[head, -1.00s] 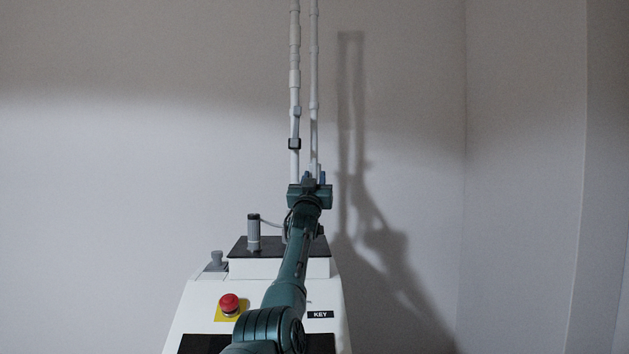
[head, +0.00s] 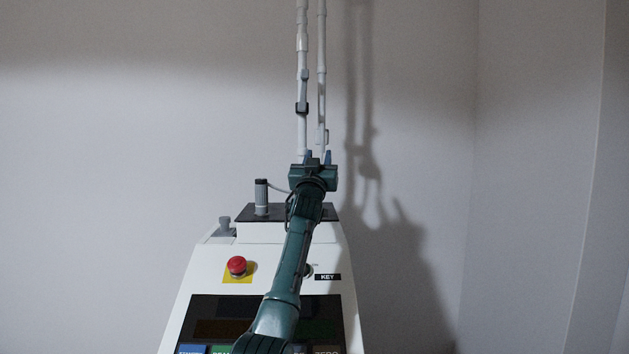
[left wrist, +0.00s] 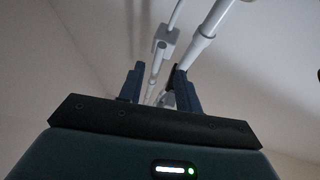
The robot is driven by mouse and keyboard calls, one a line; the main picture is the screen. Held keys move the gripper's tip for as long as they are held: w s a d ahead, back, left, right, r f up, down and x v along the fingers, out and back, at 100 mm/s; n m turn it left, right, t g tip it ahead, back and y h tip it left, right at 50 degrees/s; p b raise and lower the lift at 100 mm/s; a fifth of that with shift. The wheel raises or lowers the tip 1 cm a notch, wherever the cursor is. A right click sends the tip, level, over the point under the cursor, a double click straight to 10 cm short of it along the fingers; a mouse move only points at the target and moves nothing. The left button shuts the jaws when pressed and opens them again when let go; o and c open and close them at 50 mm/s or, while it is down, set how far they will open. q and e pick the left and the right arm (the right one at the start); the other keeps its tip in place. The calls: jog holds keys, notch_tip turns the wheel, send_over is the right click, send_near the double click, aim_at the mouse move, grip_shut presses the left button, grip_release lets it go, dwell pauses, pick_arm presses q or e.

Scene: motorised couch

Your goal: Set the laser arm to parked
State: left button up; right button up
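The laser arm (head: 302,90) is a set of white jointed tubes rising nearly upright behind the white console; its top is cut off by the head view. A dark band sits on its left tube. In the left wrist view, the white tubes (left wrist: 202,42) run beyond and between the fingers. My left gripper (head: 318,157) has its blue fingers raised at the lower part of the tubes. In the left wrist view, its fingers (left wrist: 160,85) stand apart, with no clear contact on a tube. My right gripper is out of view.
The white console (head: 190,290) carries a red stop button (head: 237,265), a KEY label (head: 327,277) and a dark panel (head: 215,307). A grey cylinder (head: 261,196) stands on its black top. Bare walls lie behind and to the right.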

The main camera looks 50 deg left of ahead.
pick_arm(q)
jog(key=b+v, duration=0.1)
jog(key=v, duration=0.5)
jog(key=shift+s+d+b, duration=0.2)
jog(key=shift+d+b, duration=0.05)
jog(key=shift+b, duration=0.05)
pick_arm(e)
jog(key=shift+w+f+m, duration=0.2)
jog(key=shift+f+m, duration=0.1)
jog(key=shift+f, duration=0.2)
pick_arm(q)
jog(key=shift+f, duration=0.1)
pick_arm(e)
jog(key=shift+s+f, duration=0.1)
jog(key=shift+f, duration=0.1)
